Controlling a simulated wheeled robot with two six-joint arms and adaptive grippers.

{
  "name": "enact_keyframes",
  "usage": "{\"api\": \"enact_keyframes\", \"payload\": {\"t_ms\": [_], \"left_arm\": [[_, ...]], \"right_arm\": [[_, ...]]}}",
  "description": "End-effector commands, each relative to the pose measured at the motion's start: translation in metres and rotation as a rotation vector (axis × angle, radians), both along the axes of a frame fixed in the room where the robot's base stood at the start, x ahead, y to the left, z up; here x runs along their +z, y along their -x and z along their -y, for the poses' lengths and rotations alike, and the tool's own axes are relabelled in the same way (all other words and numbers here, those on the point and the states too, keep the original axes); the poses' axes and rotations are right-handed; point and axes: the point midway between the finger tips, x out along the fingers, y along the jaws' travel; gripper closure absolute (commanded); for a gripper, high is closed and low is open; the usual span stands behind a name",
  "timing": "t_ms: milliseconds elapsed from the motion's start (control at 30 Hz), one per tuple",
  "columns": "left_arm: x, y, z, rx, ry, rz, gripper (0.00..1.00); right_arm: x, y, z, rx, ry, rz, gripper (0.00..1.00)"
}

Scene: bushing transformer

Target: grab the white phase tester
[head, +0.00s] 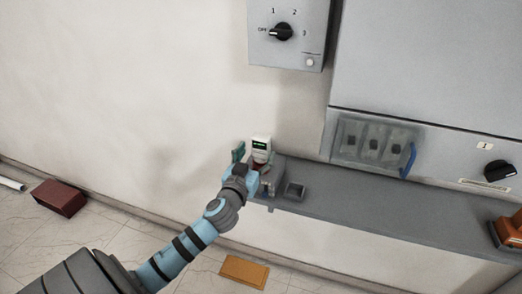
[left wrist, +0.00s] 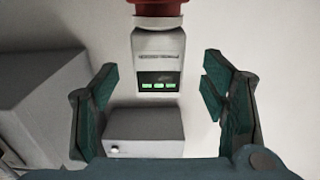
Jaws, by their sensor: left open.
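The white phase tester (head: 261,146) stands upright at the left end of the grey shelf in the head view, with a dark display and green marks. In the left wrist view the tester (left wrist: 158,55) is at the top centre, its red part at the upper edge. My left gripper (head: 250,158) is at the tester in the head view. In the left wrist view its two green-padded fingers (left wrist: 160,95) are spread apart, one on each side of the tester, with gaps between. The tester's lower part is partly hidden by the gripper in the head view. My right gripper is not seen.
The grey shelf (head: 400,205) runs right under a large grey cabinet (head: 430,60). A grey box with a rotary switch (head: 283,32) hangs above the tester.

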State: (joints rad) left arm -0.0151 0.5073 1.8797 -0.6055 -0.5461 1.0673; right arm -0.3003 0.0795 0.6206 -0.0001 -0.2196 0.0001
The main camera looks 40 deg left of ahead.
Motion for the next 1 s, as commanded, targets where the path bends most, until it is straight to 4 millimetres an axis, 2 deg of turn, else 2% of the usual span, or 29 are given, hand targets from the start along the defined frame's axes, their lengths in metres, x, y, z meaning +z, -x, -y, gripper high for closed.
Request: {"api": "enact_keyframes", "payload": {"t_ms": [133, 233, 467, 833, 1000], "left_arm": [[0.008, -0.027, -0.008, 0.002, 0.002, 0.002, 0.33], [0.006, -0.042, -0.013, 0.0, 0.002, 0.001, 0.33], [0.004, -0.047, -0.014, -0.002, 0.001, -0.002, 0.33], [0.004, -0.046, -0.014, -0.002, 0.001, -0.002, 0.91], [0.004, -0.046, -0.014, -0.002, 0.0, -0.001, 0.92]], "right_arm": [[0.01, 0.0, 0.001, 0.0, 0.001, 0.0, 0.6], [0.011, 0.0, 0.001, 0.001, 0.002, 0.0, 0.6], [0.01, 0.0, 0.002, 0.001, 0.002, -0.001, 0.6], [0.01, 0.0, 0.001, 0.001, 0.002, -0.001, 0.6], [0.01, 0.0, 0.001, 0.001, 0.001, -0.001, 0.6]]}}
